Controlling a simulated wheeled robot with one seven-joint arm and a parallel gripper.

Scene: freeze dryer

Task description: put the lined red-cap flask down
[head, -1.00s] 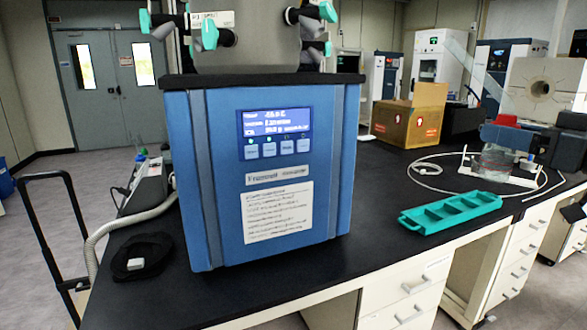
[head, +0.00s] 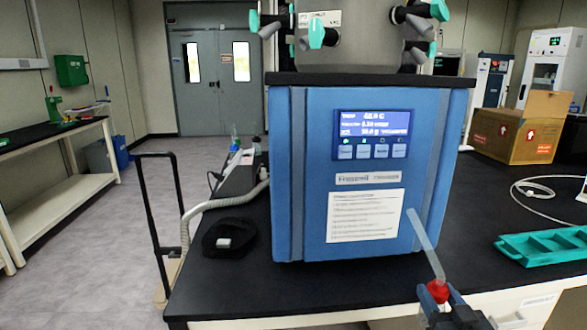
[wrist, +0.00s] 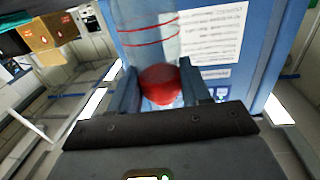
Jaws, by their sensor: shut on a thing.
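My gripper (head: 447,305) is at the bottom right of the head view, in front of the blue freeze dryer (head: 300,230). It is shut on the lined red-cap flask. The red cap (head: 437,291) shows at the fingers, and a clear slanted stem (head: 426,245) reaches up and left from it across the dryer's front. In the wrist view the red cap (wrist: 160,85) sits between the two fingers, with clear glass carrying red rings (wrist: 150,35) beyond it. The full outline of the flask is hard to make out.
A teal tray (head: 545,245), a white hose (head: 545,190) and an open cardboard box (head: 520,135) lie to the right.

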